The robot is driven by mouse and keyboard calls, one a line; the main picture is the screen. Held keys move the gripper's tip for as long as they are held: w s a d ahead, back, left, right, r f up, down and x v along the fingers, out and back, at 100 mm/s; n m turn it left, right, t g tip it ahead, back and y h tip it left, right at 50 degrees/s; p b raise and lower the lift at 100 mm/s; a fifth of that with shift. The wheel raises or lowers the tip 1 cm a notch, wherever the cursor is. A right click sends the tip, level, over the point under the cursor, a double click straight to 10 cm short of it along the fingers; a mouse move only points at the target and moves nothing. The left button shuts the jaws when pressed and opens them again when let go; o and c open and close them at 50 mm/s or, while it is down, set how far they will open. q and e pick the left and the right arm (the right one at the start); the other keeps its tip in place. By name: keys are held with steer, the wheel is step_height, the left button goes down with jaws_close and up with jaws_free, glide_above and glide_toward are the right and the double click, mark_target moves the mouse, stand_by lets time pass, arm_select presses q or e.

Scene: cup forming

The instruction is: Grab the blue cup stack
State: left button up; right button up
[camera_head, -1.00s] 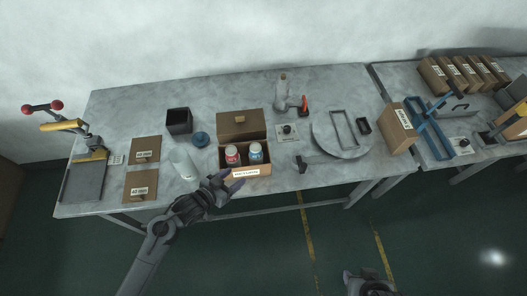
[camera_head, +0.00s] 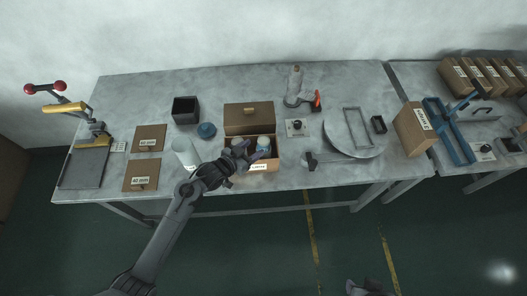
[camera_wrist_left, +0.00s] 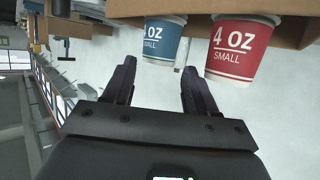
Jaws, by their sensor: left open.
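The blue cup stack (camera_head: 263,143), marked 4 oz small, stands in the open wooden box (camera_head: 273,162) in the head view. In the left wrist view, the blue cup stack (camera_wrist_left: 162,42) is ahead of the fingers, left of the red cup stack (camera_wrist_left: 240,48). My left gripper (camera_head: 249,157) is open and empty at the front of the box, and its arm hides most of the red stack in the head view. In the left wrist view, my left gripper (camera_wrist_left: 160,80) has its two dark fingers apart, below the blue stack and not around it. Part of my right arm shows at the bottom edge.
A white cylinder (camera_head: 185,153) stands left of the box, with a blue round lid (camera_head: 207,130) and a black square bin (camera_head: 185,110) behind. A round turntable (camera_head: 353,135) is to the right.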

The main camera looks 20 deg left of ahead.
mark_target(260, 144)
arm_select(q)
steer(key=shift+r+x, duration=0.2)
steer(key=shift+x, duration=2.15)
